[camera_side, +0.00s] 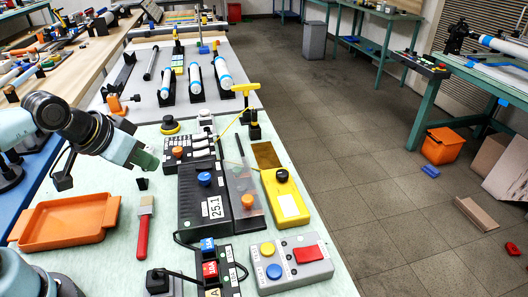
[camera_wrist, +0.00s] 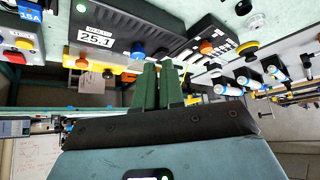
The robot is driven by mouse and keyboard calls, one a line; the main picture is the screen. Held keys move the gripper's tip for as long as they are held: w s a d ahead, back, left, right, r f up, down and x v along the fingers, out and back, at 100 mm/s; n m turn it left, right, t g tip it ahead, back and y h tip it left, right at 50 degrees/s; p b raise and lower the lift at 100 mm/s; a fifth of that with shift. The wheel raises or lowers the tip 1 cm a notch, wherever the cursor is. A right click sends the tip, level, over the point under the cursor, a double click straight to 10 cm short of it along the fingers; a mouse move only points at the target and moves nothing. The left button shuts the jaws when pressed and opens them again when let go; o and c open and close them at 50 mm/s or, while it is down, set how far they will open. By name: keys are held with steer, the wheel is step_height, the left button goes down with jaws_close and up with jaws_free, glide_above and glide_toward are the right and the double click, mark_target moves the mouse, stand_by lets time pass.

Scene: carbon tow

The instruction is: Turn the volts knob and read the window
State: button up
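A black box (camera_side: 190,209) stands on the pale green bench with a white window (camera_side: 215,207) reading 25.1. The window also reads 25.1 in the wrist view (camera_wrist: 96,37). A blue knob (camera_side: 204,179) sits on the box's top; it shows near the fingers in the wrist view (camera_wrist: 138,50). I cannot read a volts label on it. My gripper (camera_side: 147,160) is left of the box and above the bench, apart from the knob. Its green fingers (camera_wrist: 159,68) lie close side by side with nothing visible between them; whether they are fully shut is unclear.
An orange tray (camera_side: 67,221) and a red-handled brush (camera_side: 144,228) lie left of the box. A grey button box (camera_side: 290,262) is in front, and a yellow box (camera_side: 285,197) stands to the right. A black box with several switches (camera_side: 188,150) is behind.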

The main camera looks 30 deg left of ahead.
steer(key=shift+o, duration=1.3)
steer(key=shift+w+r, duration=0.15)
steer(key=o, duration=0.6)
steer(key=w+r+n+g, duration=0.1)
steer(key=w+d+r+g, duration=0.1)
steer(key=shift+w+d+r+n, duration=0.15)
steer(key=shift+w+r+n, duration=0.15)
steer(key=shift+n, duration=0.1)
steer(key=r+n+g, duration=0.2)
steer(key=n+g, duration=0.2)
steer(key=g, duration=0.1)
glide_above(204, 176)
step_height(204, 176, down, 12)
steer(key=shift+f, duration=0.25)
jaws_close()
